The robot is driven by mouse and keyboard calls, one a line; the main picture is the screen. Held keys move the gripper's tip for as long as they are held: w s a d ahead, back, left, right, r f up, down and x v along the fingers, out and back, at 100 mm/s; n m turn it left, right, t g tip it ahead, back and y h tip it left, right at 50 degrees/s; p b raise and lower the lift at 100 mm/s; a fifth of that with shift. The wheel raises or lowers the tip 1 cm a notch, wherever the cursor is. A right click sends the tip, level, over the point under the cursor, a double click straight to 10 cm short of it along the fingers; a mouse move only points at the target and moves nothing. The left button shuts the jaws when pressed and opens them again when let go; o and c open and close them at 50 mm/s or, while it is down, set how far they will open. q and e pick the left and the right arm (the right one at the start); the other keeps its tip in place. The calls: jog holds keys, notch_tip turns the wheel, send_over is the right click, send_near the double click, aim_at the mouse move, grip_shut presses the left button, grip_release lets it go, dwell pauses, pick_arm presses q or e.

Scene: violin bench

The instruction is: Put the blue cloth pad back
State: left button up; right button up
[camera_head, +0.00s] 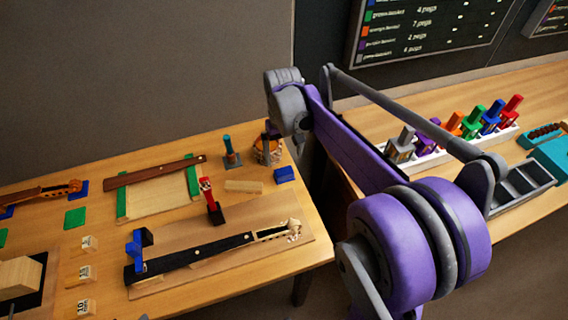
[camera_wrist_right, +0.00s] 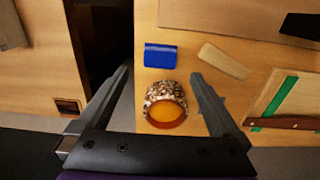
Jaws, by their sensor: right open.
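The blue cloth pad (camera_head: 284,174), a small thick blue block shape, lies on the bench near its right edge. It shows in the right wrist view (camera_wrist_right: 160,56) at upper middle, just beyond my open fingertips. My right gripper (camera_wrist_right: 160,78) is open and empty, pointing down over the bench, with its fingers either side of a speckled jar with amber contents (camera_wrist_right: 166,108). In the head view my right gripper (camera_head: 270,132) is small and partly hidden by my arm, over the jar. My left gripper is not in view.
A pale wooden block (camera_head: 244,186) lies left of the pad. A red-handled tool (camera_head: 210,195) stands behind a violin neck on a board (camera_head: 180,276). Green pads (camera_head: 75,217) lie at left. A gap separates this bench from the right bench with its peg rack (camera_head: 430,160).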

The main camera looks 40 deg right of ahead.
notch_tip(320, 180, up, 4)
jog(key=shift+f, duration=0.1)
dwell(1.5)
